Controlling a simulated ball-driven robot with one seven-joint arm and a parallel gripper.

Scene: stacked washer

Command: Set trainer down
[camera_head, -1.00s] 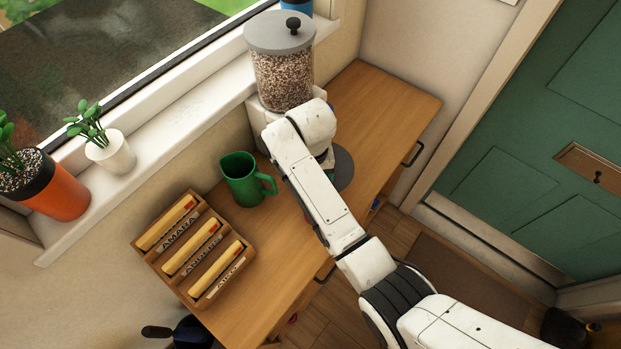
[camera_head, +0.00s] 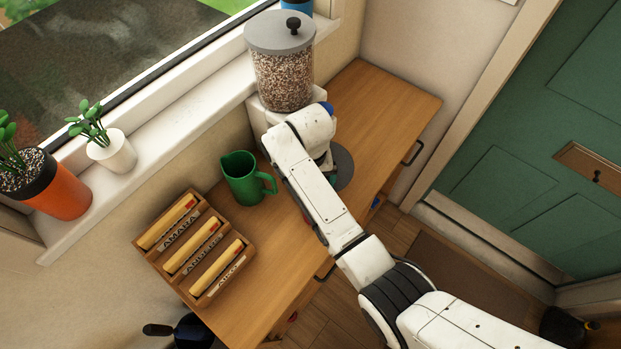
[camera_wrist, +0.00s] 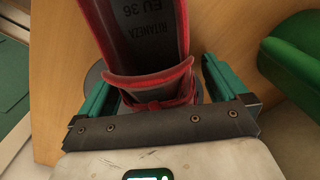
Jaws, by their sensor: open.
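A red-trimmed trainer (camera_wrist: 140,30) with a dark insole marked "EU 36" fills the upper middle of the wrist view. Its heel end lies between the two green fingers of my gripper (camera_wrist: 158,72). The fingers are open, one on each side of the heel, and a gap shows beside the left finger. Part of a grey round plate (camera_wrist: 94,78) shows beneath the trainer; the plate also shows in the head view (camera_head: 344,168).
A green jug (camera_head: 240,180) stands on the wooden worktop (camera_head: 395,95), left of my arm. A wooden rack (camera_head: 212,285) with name labels is at its front left. A grain-filled dispenser (camera_head: 283,80) stands behind my arm. The worktop's far right is clear.

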